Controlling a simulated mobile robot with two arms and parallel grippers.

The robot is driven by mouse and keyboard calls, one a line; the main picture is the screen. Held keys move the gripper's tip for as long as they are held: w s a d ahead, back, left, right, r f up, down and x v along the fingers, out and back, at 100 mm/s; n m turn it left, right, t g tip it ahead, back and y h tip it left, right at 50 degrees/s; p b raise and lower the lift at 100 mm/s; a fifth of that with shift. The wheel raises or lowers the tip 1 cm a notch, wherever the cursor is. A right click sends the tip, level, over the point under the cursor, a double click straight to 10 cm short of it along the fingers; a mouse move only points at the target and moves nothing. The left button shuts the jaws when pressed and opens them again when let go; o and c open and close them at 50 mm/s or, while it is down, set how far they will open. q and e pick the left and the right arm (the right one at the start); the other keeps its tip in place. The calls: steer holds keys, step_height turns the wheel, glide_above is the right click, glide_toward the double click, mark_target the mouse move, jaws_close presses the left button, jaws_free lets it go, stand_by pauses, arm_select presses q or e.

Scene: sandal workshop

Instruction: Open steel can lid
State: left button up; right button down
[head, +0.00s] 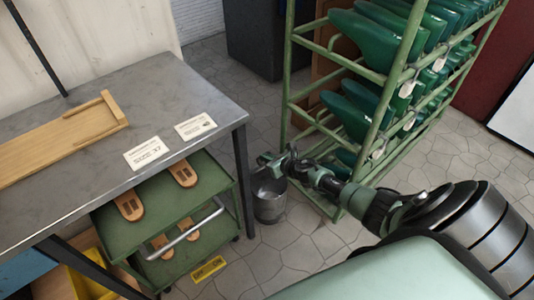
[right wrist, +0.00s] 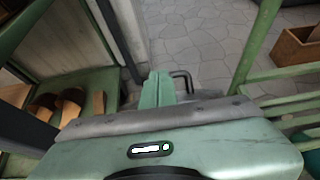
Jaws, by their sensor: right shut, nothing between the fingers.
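The steel can (head: 270,208) stands on the floor between the grey table's leg and the green rack. My right arm reaches in from the right, and its gripper (head: 266,160) is just above the can, partly covering its top. In the right wrist view the fingers of my right gripper (right wrist: 165,90) are shut together and empty. A dark bent handle (right wrist: 186,76) shows right beside the fingertips; I cannot tell whether they touch it. The lid is mostly hidden, so I cannot tell its position. My left gripper is not in view.
A grey table (head: 80,110) bears a wooden board (head: 50,150) and two cards. Under it is a green cart (head: 150,225) with sandal soles. A green rack (head: 350,75) of green shoe forms stands close to my right arm. Paved floor is clear in front of the can.

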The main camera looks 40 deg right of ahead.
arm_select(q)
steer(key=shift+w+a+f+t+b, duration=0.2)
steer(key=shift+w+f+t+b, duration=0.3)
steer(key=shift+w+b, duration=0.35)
arm_select(e)
steer(key=w+r, duration=0.2)
steer(key=w, duration=0.5)
steer(key=shift+a, duration=0.3)
steer(key=shift+r, duration=0.1)
